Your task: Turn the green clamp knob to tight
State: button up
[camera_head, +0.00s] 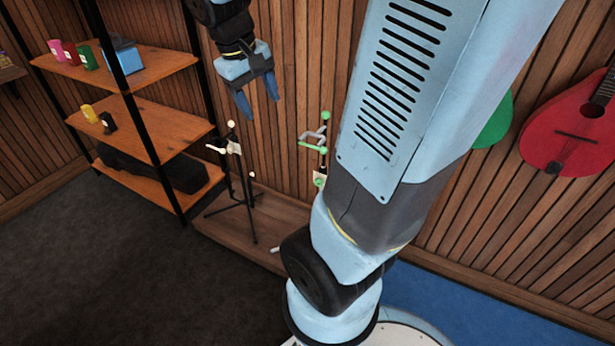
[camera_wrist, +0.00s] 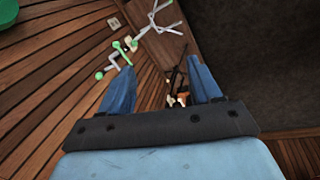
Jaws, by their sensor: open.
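A stand with green parts stands near the wood wall, left of my arm in the head view. It has a green ball at its top, a green bar (camera_head: 312,147) below a grey yoke, and a round green knob (camera_head: 319,182) lower down. In the wrist view green pieces (camera_wrist: 122,47) show beyond the left finger; I cannot tell which is the clamp knob. My gripper (camera_head: 260,102) is open and empty, pointing down, up and to the left of the stand in the head view. Its two blue fingers (camera_wrist: 160,68) are wide apart in the wrist view.
A black tripod stand (camera_head: 247,205) with white knobs stands left of the green one on a low wooden platform (camera_head: 285,215). A shelf (camera_head: 165,125) with small boxes and a dark case is at left. A red ukulele (camera_head: 570,125) hangs at right. Dark floor lies in front.

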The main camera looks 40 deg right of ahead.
aim_at(318, 184)
jog(key=w+d+f+n+g+h, duration=0.25)
jog(key=w+d+f+h, duration=0.2)
jog(key=f, duration=0.45)
jog(key=w+d+f+n+g+h, duration=0.1)
jog(key=w+d+f+g+h, duration=0.25)
jog(key=w+d+f, duration=0.45)
jog(key=w+d+f+n+g+h, duration=0.2)
jog(key=w+d+f+h, duration=0.15)
jog(key=f, duration=0.75)
jog(key=s+d+f+n+t+h, duration=0.15)
jog(key=f+n+t, duration=0.4)
jog(key=f, duration=0.55)
jog(key=s+d+f+n+t+h, duration=0.1)
jog(key=d+f+n+t+h, duration=0.15)
jog(key=f+n+t, duration=0.6)
jog(key=s+d+f+n+t+h, duration=0.1)
jog(key=s+f+n+t+h, duration=0.15)
jog(key=f, duration=1.05)
jog(key=x, duration=1.3)
jog(key=shift+w+d, duration=0.15)
jog(key=shift+w, duration=0.35)
